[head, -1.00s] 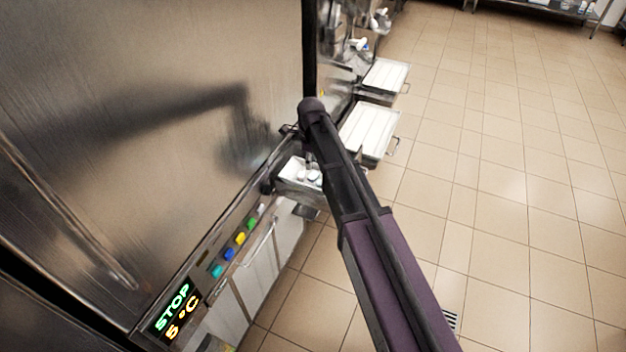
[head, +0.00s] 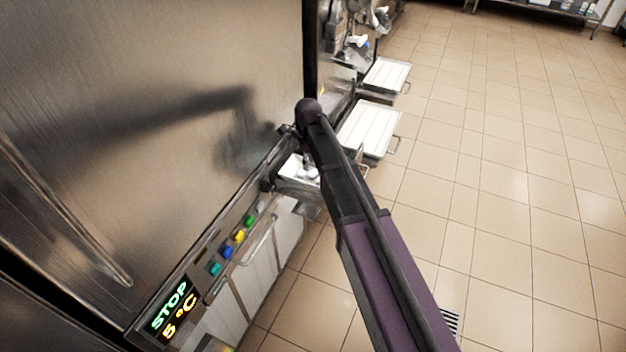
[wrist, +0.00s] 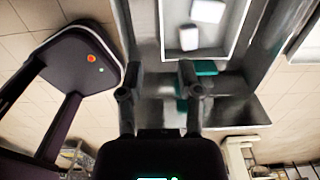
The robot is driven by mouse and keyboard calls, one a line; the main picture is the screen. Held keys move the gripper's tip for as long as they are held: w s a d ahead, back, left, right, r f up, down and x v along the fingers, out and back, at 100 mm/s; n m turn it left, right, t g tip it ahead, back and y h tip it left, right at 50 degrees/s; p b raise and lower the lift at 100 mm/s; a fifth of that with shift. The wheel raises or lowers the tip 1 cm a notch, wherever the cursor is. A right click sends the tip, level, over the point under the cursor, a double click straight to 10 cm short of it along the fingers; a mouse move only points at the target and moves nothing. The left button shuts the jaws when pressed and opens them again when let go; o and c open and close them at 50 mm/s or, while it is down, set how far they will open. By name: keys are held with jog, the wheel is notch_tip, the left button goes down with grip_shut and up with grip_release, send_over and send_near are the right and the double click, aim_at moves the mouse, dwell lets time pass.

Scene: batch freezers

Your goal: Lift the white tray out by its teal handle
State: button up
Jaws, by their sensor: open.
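The white tray (wrist: 226,36) is at the top of the wrist view, with white blocks (wrist: 207,11) lying in it. It also shows in the head view (head: 287,168), partly hidden by my arm. The teal handle (wrist: 206,68) shows at the tray's near end, just right of my right finger, which hides part of it. Another teal bit (wrist: 182,104) shows beside that finger. My gripper (wrist: 160,76) is open, its fingers apart near the tray's near end. I see nothing held between them, and cannot tell whether a finger touches the handle.
A freezer's steel front fills the left of the head view, with a STOP display (head: 168,306) and coloured buttons (head: 238,236). Larger white trays (head: 368,128) jut out beyond my arm. Tiled floor (head: 500,190) on the right is clear. Grey metal surrounds the tray.

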jog(key=b, duration=0.6)
send_over(309, 186)
jog(key=shift+f, duration=3.35)
jog(key=shift+w+a+f+b, duration=0.1)
jog(key=shift+f+b, duration=2.45)
jog(key=shift+b, duration=0.05)
grip_shut()
